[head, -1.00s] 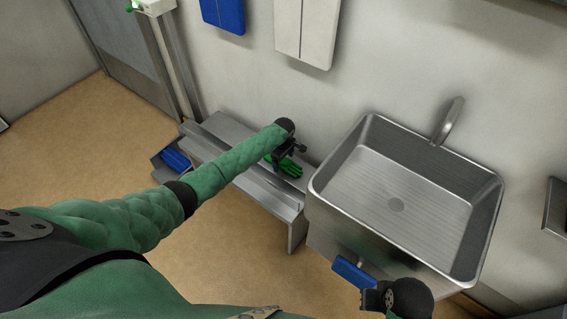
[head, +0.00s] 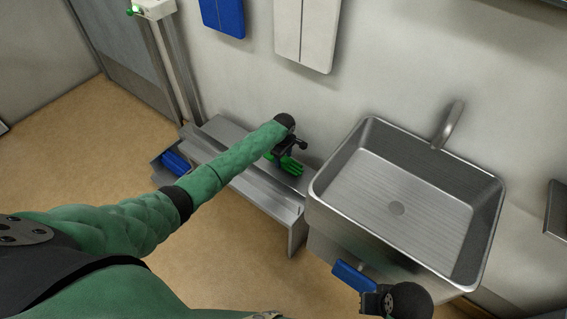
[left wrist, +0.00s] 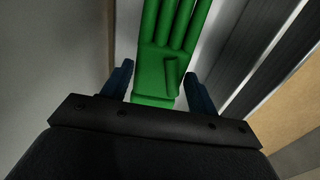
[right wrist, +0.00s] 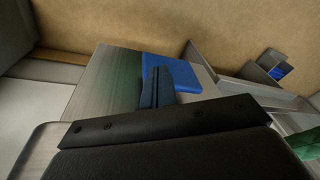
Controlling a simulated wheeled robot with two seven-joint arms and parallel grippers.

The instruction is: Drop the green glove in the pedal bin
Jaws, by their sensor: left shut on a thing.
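The green glove (head: 291,166) is at the grey metal bench beside the sink. In the left wrist view the glove (left wrist: 168,50) lies between the two fingers, its own fingers pointing away from me. My left gripper (head: 281,157) is shut on the glove near its cuff; whether the glove touches the bench is unclear. My right gripper (head: 372,301) is empty in front of the sink, close to a blue panel. Its fingers (right wrist: 157,82) look shut together in the right wrist view. I cannot make out a pedal bin in any view.
The steel sink (head: 400,205) with its tap (head: 450,124) stands right of the bench (head: 258,193). The blue panel (head: 354,277) sticks out in front of the sink. A tray with a blue thing (head: 176,162) is at the bench's left. The floor at left is clear.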

